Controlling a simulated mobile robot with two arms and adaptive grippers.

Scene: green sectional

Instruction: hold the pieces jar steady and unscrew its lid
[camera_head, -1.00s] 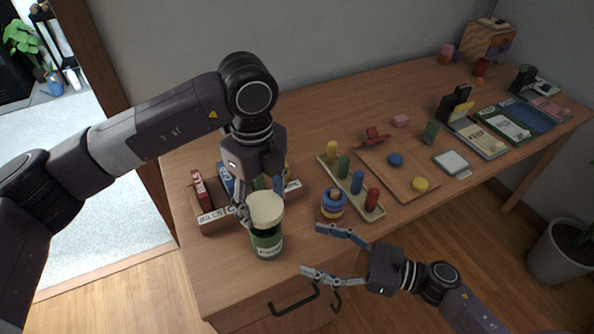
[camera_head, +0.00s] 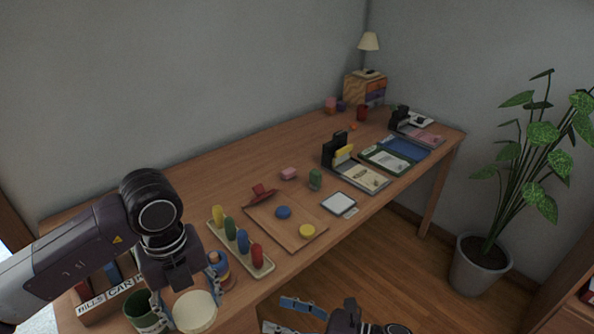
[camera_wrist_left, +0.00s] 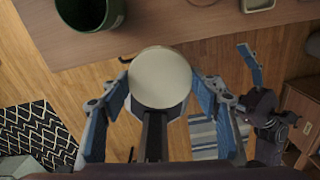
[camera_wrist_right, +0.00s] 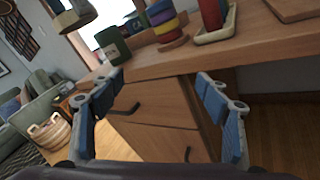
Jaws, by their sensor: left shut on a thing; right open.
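The green pieces jar (camera_head: 146,314) stands on the desk near its front left edge, and its dark open mouth shows in the left wrist view (camera_wrist_left: 90,10). The round cream lid (camera_head: 195,311) is off the jar, to its right in the head view. My left gripper (camera_wrist_left: 160,85) is shut on the lid and holds it beyond the desk's front edge. My right gripper (camera_head: 288,317) is open and empty in front of the desk, apart from the jar. The jar also shows upright in the right wrist view (camera_wrist_right: 112,46). What is inside the jar is hidden.
A stacking-ring toy (camera_head: 219,266) and a peg tray (camera_head: 264,268) stand right of the jar. A labelled sorter box (camera_head: 95,312) stands left of it, partly behind my left arm. Drawers (camera_wrist_right: 158,92) form the desk front. Bare desk lies along the wall.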

